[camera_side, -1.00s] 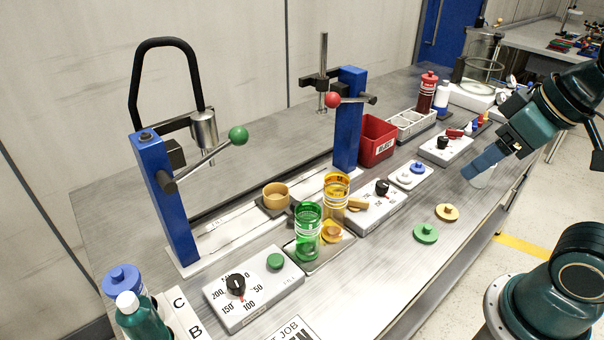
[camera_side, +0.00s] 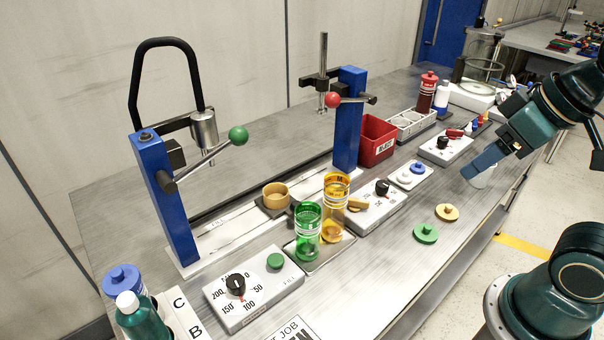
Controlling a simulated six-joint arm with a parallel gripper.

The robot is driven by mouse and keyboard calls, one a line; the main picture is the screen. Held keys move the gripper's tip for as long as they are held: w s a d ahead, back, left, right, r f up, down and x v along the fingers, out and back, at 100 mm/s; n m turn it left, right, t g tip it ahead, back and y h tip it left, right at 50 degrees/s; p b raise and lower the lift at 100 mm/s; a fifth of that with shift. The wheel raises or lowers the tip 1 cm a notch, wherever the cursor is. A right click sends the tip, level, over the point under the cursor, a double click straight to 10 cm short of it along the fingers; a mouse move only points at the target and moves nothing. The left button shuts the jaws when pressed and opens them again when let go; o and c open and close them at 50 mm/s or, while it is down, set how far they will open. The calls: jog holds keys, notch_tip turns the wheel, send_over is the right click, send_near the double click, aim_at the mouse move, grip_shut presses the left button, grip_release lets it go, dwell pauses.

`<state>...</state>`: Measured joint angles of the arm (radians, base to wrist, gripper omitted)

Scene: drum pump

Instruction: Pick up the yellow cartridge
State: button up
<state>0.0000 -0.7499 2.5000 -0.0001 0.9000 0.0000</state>
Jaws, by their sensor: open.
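The yellow cartridge (camera_side: 334,208) is a see-through amber cup with pale bands. It stands upright at the right of a shallow tray, just behind and right of a similar green cartridge (camera_side: 307,232). My gripper (camera_side: 480,172) is far to the right, over the right part of the bench and well apart from the yellow cartridge. It points down and left, with its blue end seen from the side. A pale, see-through thing shows at its tip; I cannot tell whether they touch.
A dial box (camera_side: 254,288) stands left of the cartridges and another dial box (camera_side: 376,206) close on their right. A tan ring (camera_side: 275,195) lies behind them. Two blue-posted presses rise behind. Green (camera_side: 426,233) and tan (camera_side: 447,212) caps lie on clear bench to the right.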

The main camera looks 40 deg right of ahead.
jog(key=shift+o, duration=0.4)
dwell(0.5)
jog(key=m+g+y, duration=0.1)
jog(key=m+y, duration=0.4)
jog(key=m, duration=2.2)
send_near(342, 183)
jog(key=shift+a+v, duration=0.2)
jog(key=shift+v, duration=1)
jog(key=shift+x, duration=4.25)
jog(key=shift+d, duration=0.1)
jog(key=shift+f, duration=0.1)
